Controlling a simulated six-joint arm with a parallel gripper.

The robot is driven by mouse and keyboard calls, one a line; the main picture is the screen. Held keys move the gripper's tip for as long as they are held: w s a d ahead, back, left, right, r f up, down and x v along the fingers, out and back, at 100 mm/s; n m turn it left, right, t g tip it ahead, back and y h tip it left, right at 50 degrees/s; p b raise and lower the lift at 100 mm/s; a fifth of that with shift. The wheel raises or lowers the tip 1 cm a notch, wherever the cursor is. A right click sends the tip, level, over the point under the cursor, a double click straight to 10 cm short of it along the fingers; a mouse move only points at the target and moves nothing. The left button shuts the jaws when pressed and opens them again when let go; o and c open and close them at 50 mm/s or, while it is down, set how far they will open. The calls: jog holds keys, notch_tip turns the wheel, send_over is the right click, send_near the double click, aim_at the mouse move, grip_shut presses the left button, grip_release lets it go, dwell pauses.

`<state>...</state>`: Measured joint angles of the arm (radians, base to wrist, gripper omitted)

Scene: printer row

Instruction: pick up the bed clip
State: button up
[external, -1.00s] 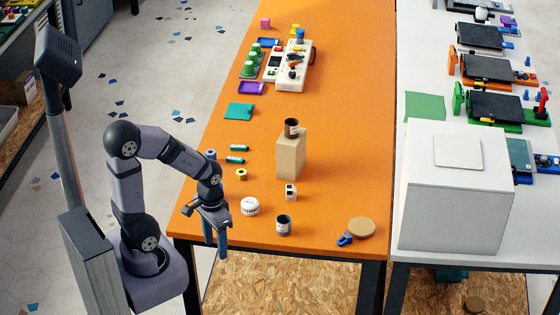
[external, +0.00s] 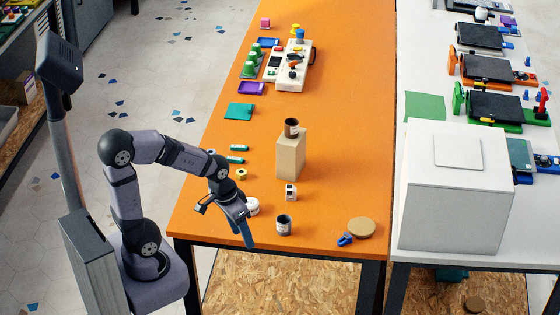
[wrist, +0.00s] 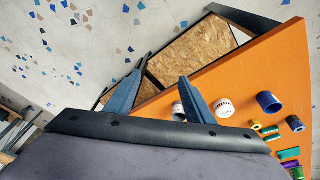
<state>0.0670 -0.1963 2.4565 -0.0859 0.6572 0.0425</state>
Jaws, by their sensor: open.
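A small blue piece, which looks like the bed clip (external: 345,240), lies near the front edge of the orange table, against the lower left of a round tan disc (external: 362,227). My gripper (external: 247,240) is left of it, over the table's front left edge, fingers pointing down and well apart from the clip. In the wrist view my gripper (wrist: 163,72) shows two blue fingers spread apart with nothing between them. I cannot make out the clip in the wrist view.
A dark cup (external: 283,225) stands between my gripper and the clip. A white round item (wrist: 224,107) is partly hidden behind my gripper in the external view. A tan block (external: 290,155) carries another dark cup (external: 291,128). A small white item (external: 291,192) stands in front of it.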

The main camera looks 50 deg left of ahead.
jog(key=w+d+t+b, duration=0.5)
jog(key=w+t, duration=0.2)
jog(key=w, duration=0.4)
jog(key=w+d+t+b, duration=0.45)
jog(key=w+t, duration=0.25)
jog(key=w, duration=0.4)
send_near(344, 239)
jog(key=shift+w+d+f+n+y, duration=0.2)
jog(key=shift+w+d+n+y, duration=0.15)
jog(key=shift+d, duration=0.3)
jog(key=shift+w+f+p, duration=0.15)
jog(key=shift+w+p, duration=0.15)
jog(key=shift+w, duration=0.75)
jog(key=shift+w+a+p, duration=0.25)
jog(key=shift+w+p, duration=0.05)
jog(key=shift+w, duration=0.55)
jog(key=shift+w+a+p, duration=0.2)
jog(key=shift+w+p, duration=0.1)
jog(key=shift+w, duration=0.55)
jog(key=shift+w+f, duration=0.25)
jog(key=shift+w, duration=0.65)
